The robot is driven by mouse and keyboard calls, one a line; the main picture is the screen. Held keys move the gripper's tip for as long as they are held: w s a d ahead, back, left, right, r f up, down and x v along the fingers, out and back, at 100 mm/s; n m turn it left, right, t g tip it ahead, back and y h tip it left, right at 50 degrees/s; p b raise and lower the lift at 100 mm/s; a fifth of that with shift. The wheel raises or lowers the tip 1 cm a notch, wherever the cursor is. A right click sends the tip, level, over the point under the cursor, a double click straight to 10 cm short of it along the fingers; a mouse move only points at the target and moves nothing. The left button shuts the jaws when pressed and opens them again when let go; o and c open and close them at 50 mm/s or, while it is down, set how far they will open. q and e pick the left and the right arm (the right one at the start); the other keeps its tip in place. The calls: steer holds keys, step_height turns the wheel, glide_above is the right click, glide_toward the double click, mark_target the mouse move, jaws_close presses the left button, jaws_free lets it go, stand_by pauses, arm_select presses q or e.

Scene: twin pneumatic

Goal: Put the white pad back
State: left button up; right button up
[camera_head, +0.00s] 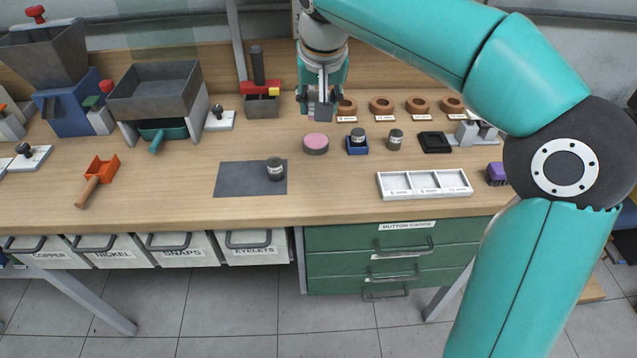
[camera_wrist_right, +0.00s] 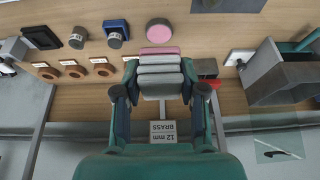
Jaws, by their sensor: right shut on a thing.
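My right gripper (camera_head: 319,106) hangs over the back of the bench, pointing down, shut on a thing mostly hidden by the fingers. In the right wrist view the grey fingertips (camera_wrist_right: 160,68) are close together, and a pale pink edge (camera_wrist_right: 160,50) shows just beyond them. I cannot tell for sure whether this is the white pad. A round pink-topped pad with a grey side (camera_head: 316,143) stands on the bench in front of the gripper; it also shows in the right wrist view (camera_wrist_right: 158,30). My left gripper is not in view.
A dark mat (camera_head: 235,178) bears a small jar (camera_head: 275,169). Another jar sits in a blue holder (camera_head: 357,146). Several copper rings (camera_head: 382,105) line the back right. A white compartment tray (camera_head: 424,184) lies at the front right. A grey hopper (camera_head: 155,90) stands left.

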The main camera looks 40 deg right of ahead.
steer(key=b, duration=0.2)
glide_above(318, 179)
steer(key=s, duration=0.1)
steer(key=f, duration=1.2)
steer(key=shift+s+a+f, duration=0.2)
steer(key=shift+a+f, duration=0.1)
steer(key=shift+f+b, duration=0.3)
steer(key=shift+f, duration=2.4)
steer(key=shift+f, duration=0.2)
steer(key=o, duration=1.2)
steer(key=shift+w+r, duration=0.1)
steer(key=shift+r, duration=0.1)
steer(key=shift+r, duration=0.2)
steer(key=v, duration=1.1)
steer(key=shift+r+p, duration=0.3)
steer(key=shift+p, duration=0.1)
